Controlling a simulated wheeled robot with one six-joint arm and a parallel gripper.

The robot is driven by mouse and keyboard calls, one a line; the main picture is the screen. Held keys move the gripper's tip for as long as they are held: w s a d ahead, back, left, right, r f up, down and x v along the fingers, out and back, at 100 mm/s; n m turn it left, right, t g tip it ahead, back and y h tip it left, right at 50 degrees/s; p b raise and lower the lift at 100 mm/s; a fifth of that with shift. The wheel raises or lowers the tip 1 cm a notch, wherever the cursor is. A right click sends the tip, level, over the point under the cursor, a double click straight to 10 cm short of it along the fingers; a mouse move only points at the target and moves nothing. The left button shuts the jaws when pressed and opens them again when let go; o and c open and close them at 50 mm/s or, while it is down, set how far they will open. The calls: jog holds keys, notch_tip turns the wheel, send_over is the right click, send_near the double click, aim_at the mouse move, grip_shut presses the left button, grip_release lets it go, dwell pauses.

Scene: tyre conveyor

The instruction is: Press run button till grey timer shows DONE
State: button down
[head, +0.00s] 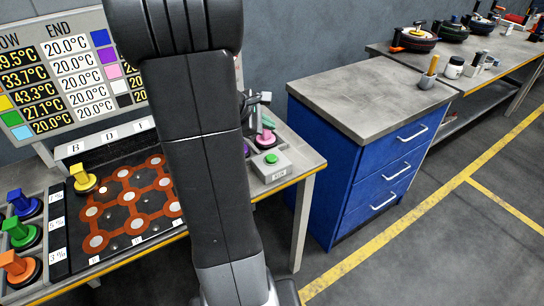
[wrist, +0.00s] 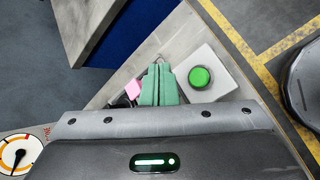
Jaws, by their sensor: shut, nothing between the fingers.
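The green run button (head: 271,158) sits on a light grey box (head: 270,170) at the right end of the bench in the head view. The button also shows in the wrist view (wrist: 200,77), with its box (wrist: 218,84) around it. My gripper (wrist: 158,70) has green fingers, shut together and empty. In the wrist view they lie just left of the button, apart from it in the picture; their height above the bench is unclear. My arm hides much of the bench in the head view. I cannot make out a grey timer or the word DONE.
A board (head: 60,75) shows NOW and END temperatures with coloured swatches. A black tray with an orange lattice (head: 125,200) and coloured knobbed pieces (head: 22,232) stand left. A pink piece (wrist: 133,89) is beside my fingers. A blue drawer cabinet (head: 370,165) stands right of the bench.

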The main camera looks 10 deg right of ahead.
aim_at(268, 158)
jog(key=shift+f+b, duration=3.65)
jog(key=shift+f, duration=0.75)
jog(key=shift+f, duration=0.1)
jog(key=shift+f+b, duration=0.3)
jog(key=shift+b, duration=0.2)
jog(key=shift+f+b, duration=0.55)
jog(key=shift+b, duration=0.05)
jog(key=shift+r, duration=0.15)
jog(key=shift+r+p, duration=0.75)
jog(key=shift+r, duration=0.05)
jog(key=shift+r+p, duration=2)
jog(key=shift+r, duration=0.55)
